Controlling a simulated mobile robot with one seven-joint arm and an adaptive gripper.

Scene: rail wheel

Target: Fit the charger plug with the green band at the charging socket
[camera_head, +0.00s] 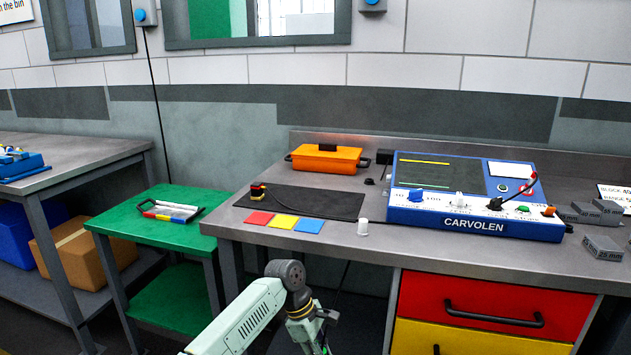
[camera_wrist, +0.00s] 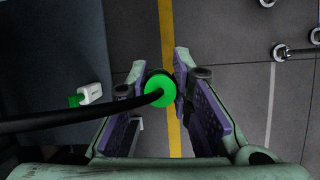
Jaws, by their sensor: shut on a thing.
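In the wrist view, my gripper (camera_wrist: 160,72) is shut on the charger plug (camera_wrist: 154,80), whose bright green round end lies between the two finger pads. A black cable (camera_wrist: 80,114) runs from the plug to the left edge. The rest of the plug is hidden by its green end. In the head view, my gripper (camera_head: 322,320) is low in front of the bench, below its top. A small white piece with a green end (camera_wrist: 90,94) shows at the left of the wrist view; I cannot tell what it is. I cannot make out the charging socket for certain.
The grey bench (camera_head: 230,217) carries a dark mat (camera_head: 320,203), an orange case (camera_head: 325,158), a blue CARVOLEN unit (camera_head: 480,228) and grey blocks (camera_head: 603,247). A green side table (camera_head: 150,229) stands left. Red and yellow drawers (camera_head: 490,295) are right of my gripper.

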